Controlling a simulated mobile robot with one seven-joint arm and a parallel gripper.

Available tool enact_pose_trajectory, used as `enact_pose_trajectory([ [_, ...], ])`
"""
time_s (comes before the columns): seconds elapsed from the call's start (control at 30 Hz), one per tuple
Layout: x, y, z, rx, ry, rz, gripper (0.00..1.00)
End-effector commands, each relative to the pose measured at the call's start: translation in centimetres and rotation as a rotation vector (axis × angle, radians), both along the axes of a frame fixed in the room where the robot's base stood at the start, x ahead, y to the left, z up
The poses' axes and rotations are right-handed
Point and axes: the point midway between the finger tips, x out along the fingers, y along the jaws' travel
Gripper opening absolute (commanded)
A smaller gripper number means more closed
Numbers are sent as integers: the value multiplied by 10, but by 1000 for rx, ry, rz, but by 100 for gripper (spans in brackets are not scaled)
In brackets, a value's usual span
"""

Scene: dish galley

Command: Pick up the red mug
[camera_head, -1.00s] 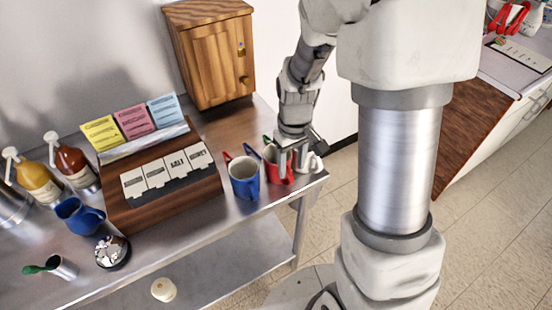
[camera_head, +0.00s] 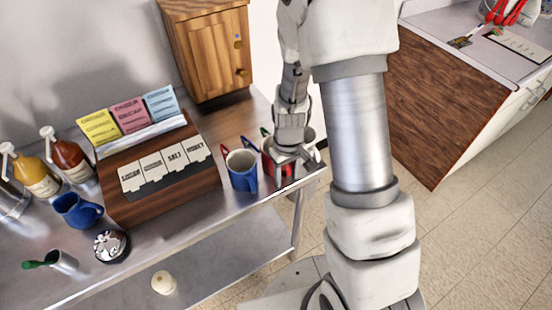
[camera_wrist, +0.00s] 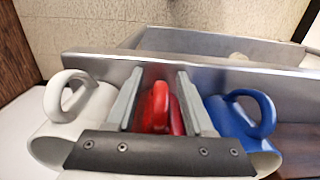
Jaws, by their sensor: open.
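The red mug (camera_head: 268,166) stands at the right end of the metal counter, between a blue mug (camera_head: 242,171) and a white mug (camera_head: 308,138). My gripper (camera_head: 292,165) is at the red mug and hides much of it in the head view. In the wrist view, the red mug's handle (camera_wrist: 159,105) lies between the two spread fingers of my gripper (camera_wrist: 160,88). The gripper body hides the rest of the mug there. I cannot tell whether the fingers touch it.
The white mug (camera_wrist: 75,110) and blue mug (camera_wrist: 245,120) flank the fingers closely in the wrist view. The counter's front edge (camera_wrist: 100,60) is just beyond. A wooden condiment rack (camera_head: 125,200) and wooden cabinet (camera_head: 208,50) stand left and behind.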

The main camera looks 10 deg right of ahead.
Motion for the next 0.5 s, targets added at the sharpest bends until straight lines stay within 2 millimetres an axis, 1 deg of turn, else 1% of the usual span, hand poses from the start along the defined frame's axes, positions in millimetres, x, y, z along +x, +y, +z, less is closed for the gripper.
enact_pose_trajectory([
  [0.1,0,0,0,0,-1,0,53],
  [0.13,0,0,0,0,0,0,51],
  [0.27,0,0,0,0,0,0,28],
  [0.3,0,0,0,0,0,0,20],
  [0.37,0,0,0,0,0,0,10],
  [0.4,0,0,1,0,0,1,2],
  [0.43,0,0,1,0,0,1,0],
  [0.5,0,0,1,0,0,1,0],
])
